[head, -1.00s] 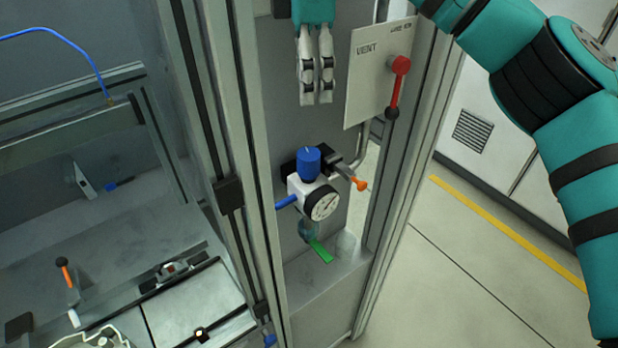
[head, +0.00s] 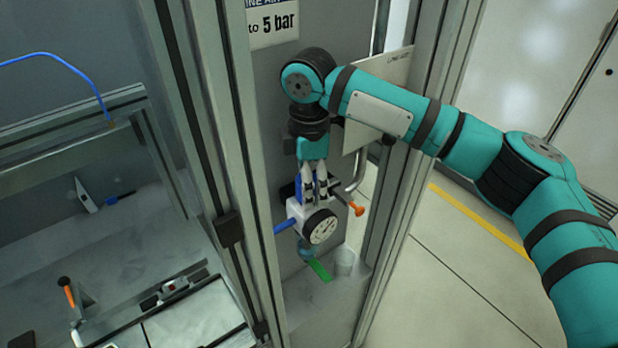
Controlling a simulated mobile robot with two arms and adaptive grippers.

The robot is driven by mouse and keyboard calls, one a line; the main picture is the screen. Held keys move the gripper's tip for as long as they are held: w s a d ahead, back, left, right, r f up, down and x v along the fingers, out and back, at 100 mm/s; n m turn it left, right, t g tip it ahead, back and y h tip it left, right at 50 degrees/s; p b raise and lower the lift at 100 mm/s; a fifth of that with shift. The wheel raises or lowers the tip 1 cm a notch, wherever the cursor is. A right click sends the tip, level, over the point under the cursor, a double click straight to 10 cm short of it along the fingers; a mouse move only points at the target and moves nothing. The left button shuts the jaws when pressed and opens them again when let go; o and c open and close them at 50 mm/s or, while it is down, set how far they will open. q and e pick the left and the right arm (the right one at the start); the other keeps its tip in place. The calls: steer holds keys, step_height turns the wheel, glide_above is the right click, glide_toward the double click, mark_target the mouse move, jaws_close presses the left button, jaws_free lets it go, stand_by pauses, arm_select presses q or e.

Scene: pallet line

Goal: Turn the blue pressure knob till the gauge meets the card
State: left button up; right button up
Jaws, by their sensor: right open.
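The pressure gauge (head: 321,227) has a round white dial on a white regulator body (head: 296,211) on the grey panel. Its needle is too small to read. My right gripper (head: 315,198) points down at the top of the regulator, with its fingers around or in front of the blue knob's place. The fingers are open, and the knob is mostly hidden, so contact cannot be told. The card (head: 273,25) at the top, partly cut off, reads "to 5 bar". My left gripper is not in view.
An orange-tipped lever (head: 357,209) sits right beside the regulator, and a blue hose (head: 284,227) leaves it leftward. A green strip (head: 319,270) and a clear cup (head: 344,262) are below. My right arm covers much of the vent plate (head: 398,66). Frame posts (head: 222,150) stand left.

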steer(key=shift+s+f, duration=0.1)
steer(key=shift+f, duration=0.2)
steer(key=shift+c, duration=0.6)
steer(key=c, duration=1)
steer(key=shift+m, duration=0.7)
steer(key=shift+c, duration=0.2)
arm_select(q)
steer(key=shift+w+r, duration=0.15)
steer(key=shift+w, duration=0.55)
arm_select(e)
steer(key=o, duration=1.2)
steer(key=shift+c, duration=0.2)
